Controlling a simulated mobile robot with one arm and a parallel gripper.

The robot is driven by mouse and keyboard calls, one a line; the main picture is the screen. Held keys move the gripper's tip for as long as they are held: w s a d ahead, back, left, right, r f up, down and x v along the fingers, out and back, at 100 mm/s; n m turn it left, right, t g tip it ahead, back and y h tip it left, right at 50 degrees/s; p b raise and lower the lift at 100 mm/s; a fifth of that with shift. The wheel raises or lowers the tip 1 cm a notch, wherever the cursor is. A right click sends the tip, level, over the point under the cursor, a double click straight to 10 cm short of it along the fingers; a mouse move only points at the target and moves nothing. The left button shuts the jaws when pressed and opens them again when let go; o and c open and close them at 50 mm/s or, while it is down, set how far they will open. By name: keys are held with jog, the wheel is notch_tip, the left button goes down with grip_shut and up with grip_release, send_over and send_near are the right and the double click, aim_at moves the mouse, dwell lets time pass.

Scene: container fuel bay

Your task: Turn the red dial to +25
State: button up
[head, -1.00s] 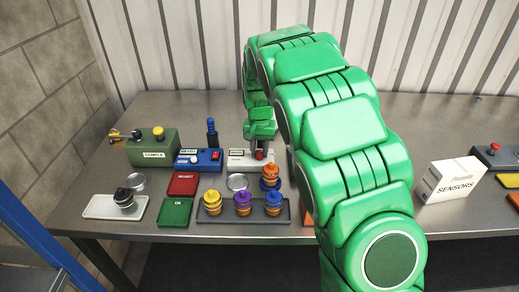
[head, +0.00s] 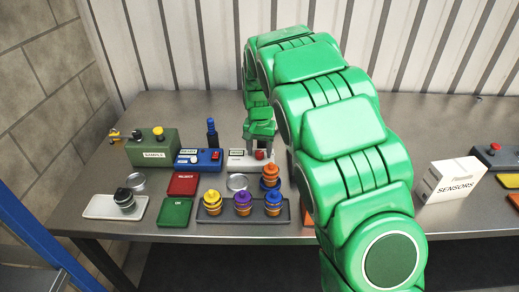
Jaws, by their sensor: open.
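The red dial (head: 260,155) sits on the right part of a small white box (head: 240,163) with a label, near the back of the table. My gripper (head: 260,148) is just above and behind the dial, pointing down, with its fingers apart. One finger shows on each side of the dial. I cannot tell whether either finger touches it. The dial's marks and its present setting are too small to read.
A blue box (head: 199,160) with a white knob stands left of the white box, with a dark blue bottle (head: 212,133) behind it. A stacked orange and blue piece (head: 270,177) is close in front. A tray (head: 228,216) of stacked pieces lies nearer.

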aim_at(260, 152)
notch_tip(260, 152, up, 7)
jog(key=shift+r, duration=0.35)
dwell(0.3)
